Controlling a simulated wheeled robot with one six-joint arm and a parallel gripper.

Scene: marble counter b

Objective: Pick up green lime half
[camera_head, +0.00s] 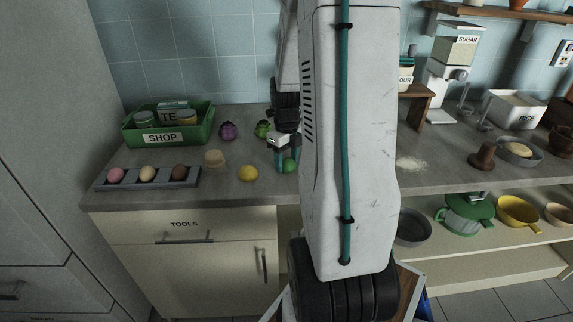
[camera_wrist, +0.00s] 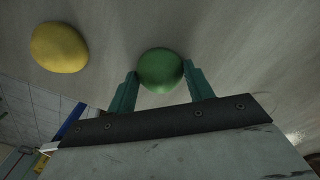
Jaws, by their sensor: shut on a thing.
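The green lime half (camera_head: 289,165) is on the grey counter near its front edge, partly covered by my gripper in the head view. In the wrist view the green lime half (camera_wrist: 161,70) shows its rounded side between the two teal fingers. My gripper (camera_head: 282,157) reaches down over it, and in the wrist view my gripper (camera_wrist: 161,84) is shut on it with a finger at each side. I cannot tell whether the lime half is clear of the counter.
A yellow lemon half (camera_head: 248,173) lies just left, also in the wrist view (camera_wrist: 60,47). A beige cup-like piece (camera_head: 214,158), purple (camera_head: 228,131) and green (camera_head: 263,129) items stand nearby.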

